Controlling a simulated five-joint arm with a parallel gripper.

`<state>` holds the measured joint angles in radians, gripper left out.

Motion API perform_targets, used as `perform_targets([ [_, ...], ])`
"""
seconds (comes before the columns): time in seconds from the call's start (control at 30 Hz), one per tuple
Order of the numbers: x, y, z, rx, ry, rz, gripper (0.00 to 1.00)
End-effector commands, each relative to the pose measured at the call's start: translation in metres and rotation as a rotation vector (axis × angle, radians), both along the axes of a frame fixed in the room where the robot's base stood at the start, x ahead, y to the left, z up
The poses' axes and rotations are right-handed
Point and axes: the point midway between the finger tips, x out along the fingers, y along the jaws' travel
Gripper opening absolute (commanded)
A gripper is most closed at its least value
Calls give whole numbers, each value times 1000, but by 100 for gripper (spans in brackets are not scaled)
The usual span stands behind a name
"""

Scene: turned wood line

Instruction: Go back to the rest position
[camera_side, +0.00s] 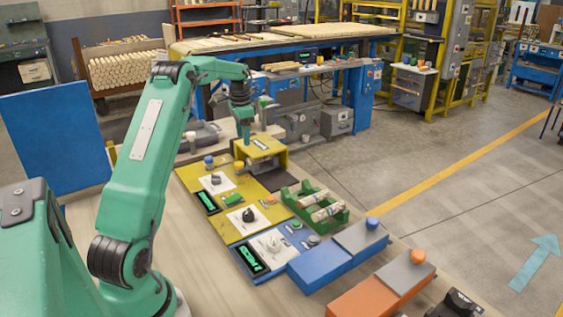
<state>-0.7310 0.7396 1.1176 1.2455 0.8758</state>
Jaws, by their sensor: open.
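My green arm reaches up from the left foreground and over the bench. My gripper (246,138) points down at the back of the bench, just above and behind the yellow stand (268,148). Its fingers look small here; they are open, and I see nothing held between them. It seems close to the stand's top left edge, but I cannot tell whether it touches.
Yellow and blue control panels (242,222) with knobs and green displays lie mid-bench. A green tray (316,206) holds pale turned pieces. A blue box (322,267) and an orange box (370,298) stand at the front right. Bare bench (203,262) lies left of the panels.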

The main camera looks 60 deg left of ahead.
Motion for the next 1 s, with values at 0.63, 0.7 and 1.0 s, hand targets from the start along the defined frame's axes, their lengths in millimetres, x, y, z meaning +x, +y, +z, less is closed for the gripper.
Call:
perform_targets([
  [0.63,-13,-168,107,58,-140,41,52],
  [0.7,-19,-185,115,61,-158,46,52],
  [1.0,-57,-255,136,58,-233,68,52],
])
